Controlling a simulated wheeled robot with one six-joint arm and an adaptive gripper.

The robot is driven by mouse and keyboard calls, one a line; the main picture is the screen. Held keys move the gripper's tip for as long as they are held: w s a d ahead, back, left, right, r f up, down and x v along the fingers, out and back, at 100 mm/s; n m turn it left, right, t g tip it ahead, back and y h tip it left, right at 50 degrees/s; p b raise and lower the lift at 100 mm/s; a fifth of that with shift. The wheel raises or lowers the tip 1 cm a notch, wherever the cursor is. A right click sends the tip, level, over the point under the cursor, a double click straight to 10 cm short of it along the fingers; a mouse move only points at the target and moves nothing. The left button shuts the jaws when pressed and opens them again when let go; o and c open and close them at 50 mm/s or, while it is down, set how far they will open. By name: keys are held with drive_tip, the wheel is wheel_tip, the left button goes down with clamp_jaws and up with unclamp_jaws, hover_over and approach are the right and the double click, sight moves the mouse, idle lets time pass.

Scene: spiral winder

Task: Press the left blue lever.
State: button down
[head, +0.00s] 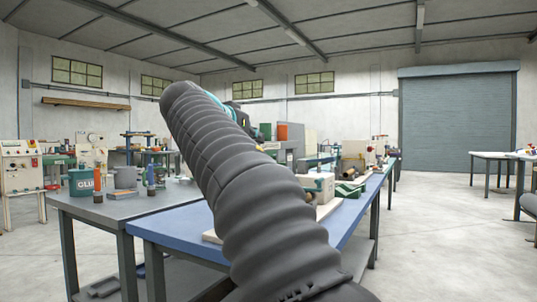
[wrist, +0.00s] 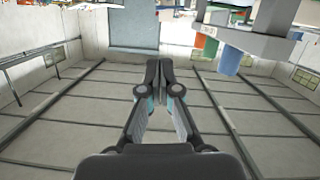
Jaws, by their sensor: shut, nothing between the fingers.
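My gripper (wrist: 159,66) is shut and empty in the wrist view, its two dark fingertips together. In the head view my own dark ribbed arm covers most of the gripper. A grey and green machine (head: 297,143) stands on the blue workbench behind my arm. The wrist view is upside down. It shows a pale machine part (wrist: 262,22) at the upper right, with a blue cylinder-like piece (wrist: 229,61) and a green piece (wrist: 208,46) beside it. My fingertips are apart from these pieces in the picture. I cannot make out the left blue lever for certain in either view.
The blue workbench (head: 178,225) runs from front to back with boxes and tools on it.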

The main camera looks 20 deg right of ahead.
drive_tip(key=w+d+f, duration=0.5)
drive_tip(key=d+f, duration=0.1)
drive_tip(key=d, duration=0.2)
drive_tip(key=shift+f+b, duration=0.2)
drive_tip(key=shift+b, duration=0.25)
drive_tip(key=shift+f, duration=0.1)
drive_tip(key=f+b, duration=0.1)
drive_tip(key=b, duration=0.1)
drive_tip(key=f+m+b, duration=0.1)
drive_tip(key=f+b, duration=0.1)
drive_tip(key=shift+s+d, duration=0.1)
drive_tip(key=shift+s, duration=0.1)
drive_tip(key=shift+s+d+f+b, duration=0.1)
drive_tip(key=shift+f+b, duration=0.4)
drive_tip(key=shift+b, duration=0.3)
drive_tip(key=shift+f, duration=0.1)
